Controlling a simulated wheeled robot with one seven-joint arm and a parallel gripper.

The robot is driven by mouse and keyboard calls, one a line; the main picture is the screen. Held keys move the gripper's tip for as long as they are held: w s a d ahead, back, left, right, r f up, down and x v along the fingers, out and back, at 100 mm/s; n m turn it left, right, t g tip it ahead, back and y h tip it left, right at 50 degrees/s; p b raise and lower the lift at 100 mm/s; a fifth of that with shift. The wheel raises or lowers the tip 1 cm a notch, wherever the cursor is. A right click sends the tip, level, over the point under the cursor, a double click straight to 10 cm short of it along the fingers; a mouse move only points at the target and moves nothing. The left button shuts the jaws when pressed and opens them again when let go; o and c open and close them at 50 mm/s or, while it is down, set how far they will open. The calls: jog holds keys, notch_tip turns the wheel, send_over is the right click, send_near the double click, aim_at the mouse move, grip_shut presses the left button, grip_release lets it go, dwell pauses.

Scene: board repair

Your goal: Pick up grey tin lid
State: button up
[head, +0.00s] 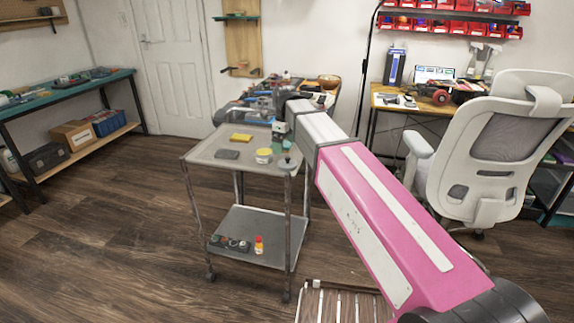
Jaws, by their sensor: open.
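A metal trolley (205,155) stands in the middle of the head view. A small flat dark grey piece (227,154) lies on its top tray; it is too small to tell whether it is the grey tin lid. A yellow tub with a pale top (264,156) stands to its right. My gripper (281,134) is over the far right part of the top tray, small and partly hidden by my pink and white arm. It is open, and its fingertips are hard to make out. A greenish thing (279,146) shows just below it.
A yellow sponge-like block (241,137) lies on the top tray. A small grey knob-like thing (287,163) is at the tray's right edge. The lower shelf holds several small items and an orange bottle (259,245). An office chair (490,150) stands right; floor on the left is clear.

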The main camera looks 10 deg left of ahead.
aim_at(288, 162)
jog(key=shift+s+d+f, duration=0.1)
jog(key=shift+d+f, duration=0.05)
jog(key=shift+f, duration=1.75)
jog(key=shift+d+f, duration=0.1)
jog(key=shift+f, duration=1.75)
jog(key=c, duration=0.9)
